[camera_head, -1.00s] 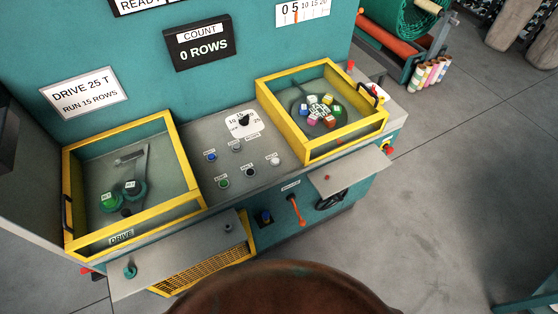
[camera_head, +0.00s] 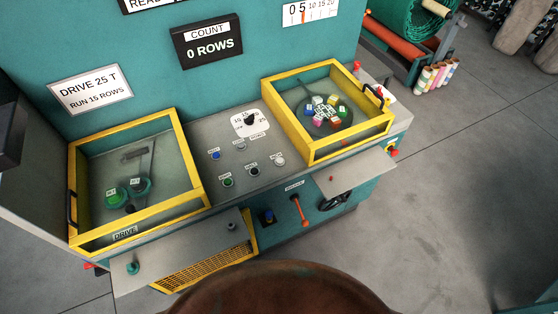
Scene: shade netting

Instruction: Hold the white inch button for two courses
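A white button (camera_head: 279,161) sits at the right end of the front row on the grey control panel (camera_head: 262,187). It is small and its label is too small to read. A black button (camera_head: 254,171) and a green button (camera_head: 228,182) stand to its left in the same row. A blue button (camera_head: 215,155) and a dial on a white plate (camera_head: 250,121) are farther back. The count display (camera_head: 206,41) reads 0 ROWS. A sign (camera_head: 90,88) reads DRIVE 25 T, RUN 15 ROWS. Neither gripper is in view, and nothing covers the white button.
A yellow-framed guard box (camera_head: 192,180) over gears stands left of the panel. Another yellow-framed box (camera_head: 268,100) with several coloured blocks on a disc stands right. An orange lever (camera_head: 299,210) and open flaps project below. Floor at right is clear.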

